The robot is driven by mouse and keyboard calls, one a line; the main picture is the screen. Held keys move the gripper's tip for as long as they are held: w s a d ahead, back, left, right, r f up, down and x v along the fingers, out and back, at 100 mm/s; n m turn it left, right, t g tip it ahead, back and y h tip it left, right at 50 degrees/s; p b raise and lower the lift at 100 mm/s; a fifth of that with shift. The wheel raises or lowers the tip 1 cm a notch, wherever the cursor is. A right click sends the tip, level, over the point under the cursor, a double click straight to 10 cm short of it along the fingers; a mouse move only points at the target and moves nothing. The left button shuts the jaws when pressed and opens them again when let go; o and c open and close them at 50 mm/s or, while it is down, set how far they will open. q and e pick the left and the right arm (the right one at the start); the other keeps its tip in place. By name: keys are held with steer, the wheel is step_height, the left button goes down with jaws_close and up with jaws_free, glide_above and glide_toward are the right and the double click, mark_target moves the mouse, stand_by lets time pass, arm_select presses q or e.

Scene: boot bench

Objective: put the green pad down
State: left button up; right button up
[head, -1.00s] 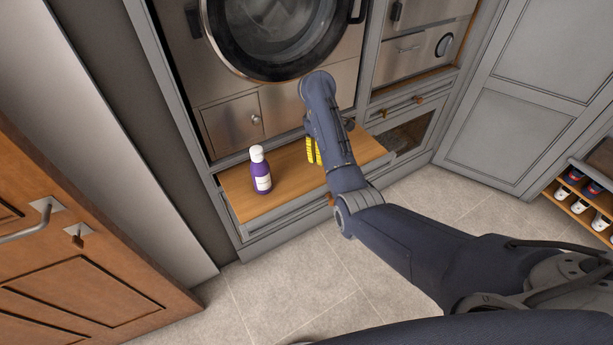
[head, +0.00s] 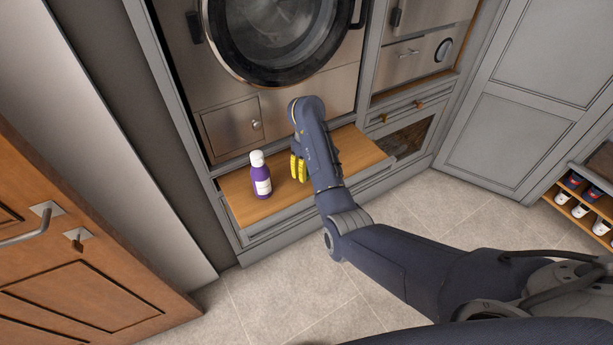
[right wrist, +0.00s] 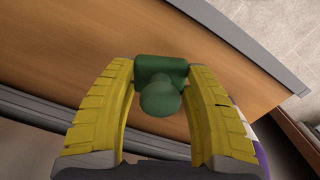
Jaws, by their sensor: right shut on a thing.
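The green pad (right wrist: 160,72) shows in the right wrist view as a dark green block with a rounded knob. My right gripper (right wrist: 160,80) has its yellow fingers on both sides of it and is shut on it. In the head view the right gripper (head: 298,169) is over the wooden pull-out shelf (head: 240,206), just right of the purple bottle. The pad is hidden there by the gripper and arm. I cannot tell whether the pad touches the shelf. My left gripper is not in view.
A purple bottle with a white cap (head: 261,177) stands on the shelf's left part, close to the right gripper. The shelf is bare to the right of my arm (head: 355,153). A round-doored washing machine (head: 278,40) is above. Shoes sit in a rack (head: 580,205) at far right.

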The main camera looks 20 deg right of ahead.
mark_target(307, 176)
steer(key=shift+f, duration=1.8)
steer(key=shift+f, duration=0.1)
steer(key=o, duration=1)
step_height(307, 176, up, 9)
steer(key=shift+r, duration=0.1)
steer(key=shift+w+a+r, duration=0.1)
steer(key=shift+w+r, duration=0.15)
steer(key=shift+r, duration=0.8)
steer(key=shift+s+r, duration=0.1)
steer(key=shift+r, duration=0.25)
steer(key=shift+s+r, duration=0.1)
steer(key=shift+s, duration=0.05)
